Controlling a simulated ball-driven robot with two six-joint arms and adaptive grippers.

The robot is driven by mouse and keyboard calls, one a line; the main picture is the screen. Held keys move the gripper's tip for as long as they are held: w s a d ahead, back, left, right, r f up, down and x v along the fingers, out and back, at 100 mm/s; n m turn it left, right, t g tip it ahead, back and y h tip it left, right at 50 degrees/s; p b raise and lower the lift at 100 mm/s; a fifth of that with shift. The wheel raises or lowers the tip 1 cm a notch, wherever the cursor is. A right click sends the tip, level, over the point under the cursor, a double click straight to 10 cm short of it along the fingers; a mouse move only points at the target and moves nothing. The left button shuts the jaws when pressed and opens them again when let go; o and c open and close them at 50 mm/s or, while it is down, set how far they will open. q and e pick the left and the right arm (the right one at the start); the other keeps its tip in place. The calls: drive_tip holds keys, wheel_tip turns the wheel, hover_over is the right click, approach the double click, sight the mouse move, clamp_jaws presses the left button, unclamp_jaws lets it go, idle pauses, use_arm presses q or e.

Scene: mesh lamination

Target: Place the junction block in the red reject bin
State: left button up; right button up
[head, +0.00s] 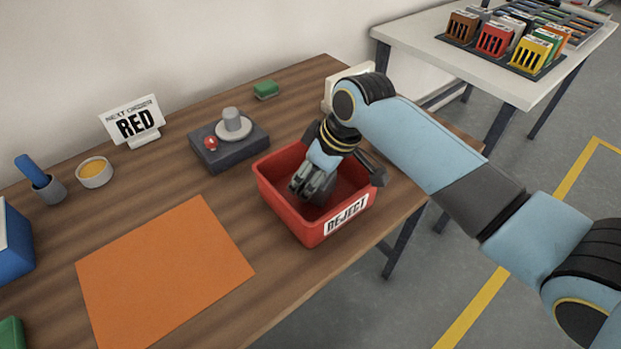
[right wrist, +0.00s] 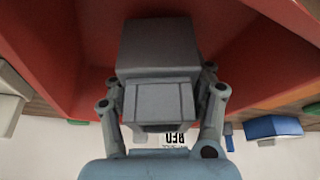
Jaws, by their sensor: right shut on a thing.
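The red reject bin (head: 283,211), with a white "REJECT" label on its front, stands on the wooden table in the head view. My right gripper (head: 314,186) reaches down inside it. In the right wrist view, the grey junction block (right wrist: 158,48) sits between the two fingers of my right gripper (right wrist: 160,88), which is shut on it. Red bin walls (right wrist: 50,50) surround the block there. In the head view the block is mostly hidden by the fingers. I cannot tell whether it touches the bin floor. My left gripper is not in view.
A dark fixture (head: 228,145) with a grey knob and red button stands behind and left of the bin. A "RED" sign (head: 133,120), an orange sheet (head: 165,270), a yellow-filled cup (head: 94,172) and a green block (head: 266,90) share the table. A rack table (head: 425,40) stands beyond.

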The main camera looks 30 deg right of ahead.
drive_tip(key=shift+a+f, duration=0.1)
drive_tip(key=shift+f, duration=0.6)
drive_tip(key=o, duration=1.3)
drive_tip(key=shift+f, duration=0.1)
drive_tip(key=shift+o, duration=0.2)
drive_tip(key=v, duration=1.2)
drive_tip(key=shift+p, duration=0.3)
